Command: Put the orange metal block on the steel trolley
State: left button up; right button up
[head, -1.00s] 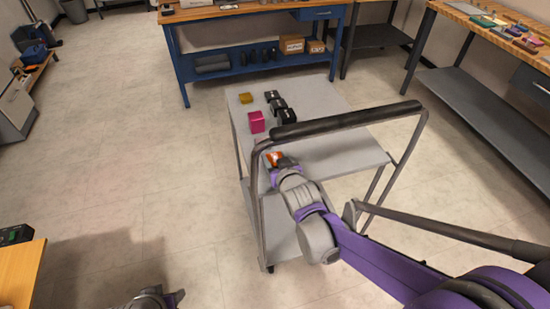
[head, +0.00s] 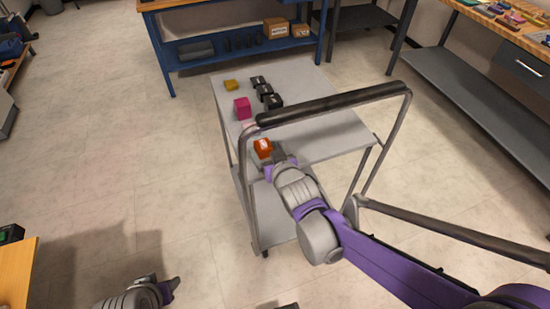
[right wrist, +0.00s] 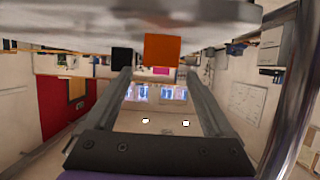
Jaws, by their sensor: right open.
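The orange metal block (head: 262,148) sits on the near left part of the steel trolley's grey top (head: 325,140), just past the push handle. My right gripper (head: 276,157) is open at the trolley's near edge, just to the right of the block. In the right wrist view the orange block (right wrist: 162,50) stands just beyond the gap between the open fingers (right wrist: 156,75), apart from them. The trolley top (right wrist: 70,30) shows there at the top of the picture. My left gripper (head: 172,287) is low at the bottom left, over the floor, its jaws unclear.
A magenta block (head: 242,108), a yellow block (head: 231,85) and several black blocks (head: 265,92) stand farther back on the trolley. The black handle bar (head: 335,103) rises over its near side, close to my right arm. A blue workbench (head: 235,48) stands behind.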

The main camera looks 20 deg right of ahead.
jog(key=p+v, duration=0.1)
jog(key=v, duration=0.6)
jog(key=s+d+f+g, duration=0.1)
jog(key=s+f+g, duration=0.3)
jog(key=s, duration=0.5)
jog(key=s+d+f+g, duration=0.1)
jog(key=s+f+g, duration=0.3)
jog(key=s, duration=0.5)
jog(key=shift+d+g, duration=0.3)
